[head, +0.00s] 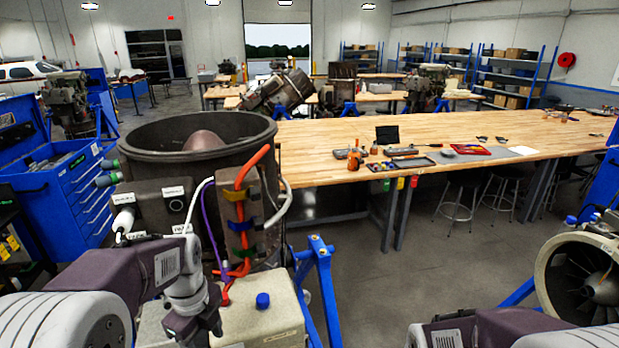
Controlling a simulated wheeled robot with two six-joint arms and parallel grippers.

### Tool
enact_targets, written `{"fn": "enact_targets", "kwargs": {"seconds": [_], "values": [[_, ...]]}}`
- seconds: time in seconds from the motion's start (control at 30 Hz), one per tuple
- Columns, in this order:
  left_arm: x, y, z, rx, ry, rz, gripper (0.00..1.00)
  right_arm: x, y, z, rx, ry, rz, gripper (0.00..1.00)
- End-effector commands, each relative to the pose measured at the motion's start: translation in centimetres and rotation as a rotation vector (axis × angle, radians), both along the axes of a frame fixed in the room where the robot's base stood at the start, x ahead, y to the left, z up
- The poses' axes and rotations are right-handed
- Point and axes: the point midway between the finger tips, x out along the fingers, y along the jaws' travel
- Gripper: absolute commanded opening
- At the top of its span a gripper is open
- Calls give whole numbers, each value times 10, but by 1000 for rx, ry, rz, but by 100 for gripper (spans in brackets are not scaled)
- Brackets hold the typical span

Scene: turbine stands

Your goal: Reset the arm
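My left arm comes in from the lower left, and its dark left gripper (196,326) points down in front of the beige tank (245,322) of the turbine unit. The fingertips are cut off or too dark to read, so I cannot tell whether it is open or shut. No held object shows. Part of my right arm (490,328) shows along the bottom right edge; its gripper is out of view. Beside the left wrist, orange (245,190), purple and white hoses run down the turbine unit. A blue cap (262,300) sits on the tank.
The big dark turbine casing (245,130) stands behind the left arm on a blue stand (322,285). Another turbine (597,275) is at the right edge. A blue tool cart (60,195) is at left. A long wooden workbench (480,130) holds tools. Open floor lies at centre right.

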Motion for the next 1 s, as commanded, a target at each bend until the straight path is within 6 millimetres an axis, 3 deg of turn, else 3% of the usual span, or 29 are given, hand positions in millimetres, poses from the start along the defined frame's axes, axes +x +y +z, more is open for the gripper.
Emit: {"fn": "enact_targets", "kwargs": {"seconds": [0.03,0.2,0.37,0.5,0.6,0.8,0.9,1.0], "values": [[-3,-3,-19,0,4,-7,56,0,0,-19,0,0,0,36],[-20,-12,-66,-4,30,-25,56,0,0,-58,0,0,0,36],[-42,-24,-131,-6,40,118,56,0,0,-108,0,0,0,36],[-69,-35,-201,-6,32,522,56,0,0,-155,0,1,0,36],[-85,-39,-232,-14,15,912,56,0,0,-169,0,1,0,36],[-94,-39,-243,-63,-26,1634,56,0,0,-162,0,0,0,36],[-85,-39,-243,-103,-46,1846,56,0,0,-162,0,0,0,36],[-83,-39,-243,-118,-48,1949,56,0,0,-162,0,0,0,36]]}}
